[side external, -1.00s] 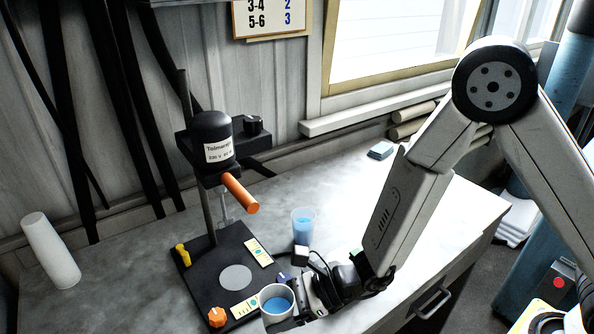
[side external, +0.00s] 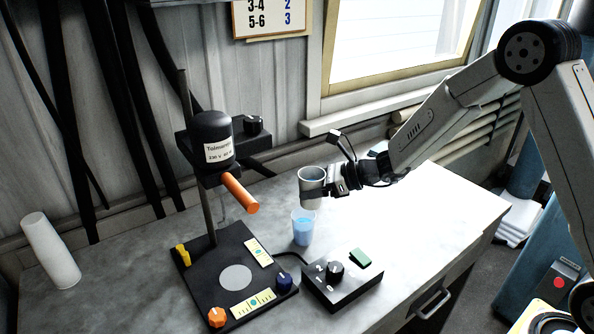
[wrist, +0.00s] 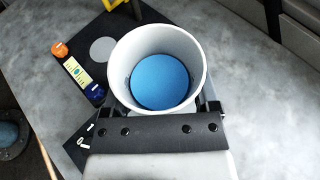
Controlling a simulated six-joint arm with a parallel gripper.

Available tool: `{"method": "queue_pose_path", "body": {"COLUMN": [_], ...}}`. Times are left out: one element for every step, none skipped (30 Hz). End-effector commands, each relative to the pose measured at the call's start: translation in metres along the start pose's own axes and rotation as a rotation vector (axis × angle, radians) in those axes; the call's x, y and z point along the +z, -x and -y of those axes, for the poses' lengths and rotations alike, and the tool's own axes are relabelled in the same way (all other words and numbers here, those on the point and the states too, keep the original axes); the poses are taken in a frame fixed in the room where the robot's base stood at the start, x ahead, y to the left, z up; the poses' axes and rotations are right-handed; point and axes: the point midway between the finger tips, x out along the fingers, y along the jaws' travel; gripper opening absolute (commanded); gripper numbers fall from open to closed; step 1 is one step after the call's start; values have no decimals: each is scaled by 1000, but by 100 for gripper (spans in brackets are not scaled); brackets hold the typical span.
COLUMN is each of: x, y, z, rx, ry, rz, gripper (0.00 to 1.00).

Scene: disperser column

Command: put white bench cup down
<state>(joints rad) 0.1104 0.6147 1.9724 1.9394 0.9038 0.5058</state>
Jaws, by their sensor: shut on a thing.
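The white bench cup (side external: 312,176) is held in my gripper (side external: 326,186), in the air above the bench. My gripper is shut on the cup's side. In the wrist view the cup (wrist: 117,66) is seen from above, with blue contents (wrist: 160,82) inside and the gripper fingers (wrist: 160,108) on both sides of it. In the side view the cup looks upright or nearly so, and it overlaps the top of a clear cup of blue liquid (side external: 302,231) standing on the bench. I cannot tell the gap between them.
The disperser stand's black base (side external: 208,283) carries a pale round spot (side external: 236,279) and coloured knobs. Its motor head has an orange handle (side external: 240,194). A black control box (side external: 342,290) sits at the front. A white cup stack (side external: 50,252) stands at left. The bench's right side is clear.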

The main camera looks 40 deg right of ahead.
Motion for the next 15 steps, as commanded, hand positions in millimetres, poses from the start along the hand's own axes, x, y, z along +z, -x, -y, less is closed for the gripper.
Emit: {"method": "queue_pose_path", "body": {"x": [1, 1, 1, 2, 2, 2, 2, 2, 2, 2, 2, 1, 1, 1, 0], "y": [5, 7, 9, 10, 11, 12, 13, 13, 13, 13, 13, 12, 12, 11, 9], "z": [9, 13, 17, 19, 21, 22, 23, 24, 24, 24, 24, 24, 24, 25, 26], "rx": [-15, -20, -25, -28, -30, -33, -34, -35, -35, -35, -35, -35, -34, -34, -34], "ry": [-3, -3, -4, -5, -6, -8, -8, -8, -8, -8, -8, -8, -8, -8, -8], "rz": [-1, -3, -4, -5, -6, -7, -7, -7, -8, -8, -8, -8, -8, -8, -8], "gripper": [15, 15, 15, 15, 15, 15, 15, 15, 15, 15, 15, 15, 15, 15, 15]}}
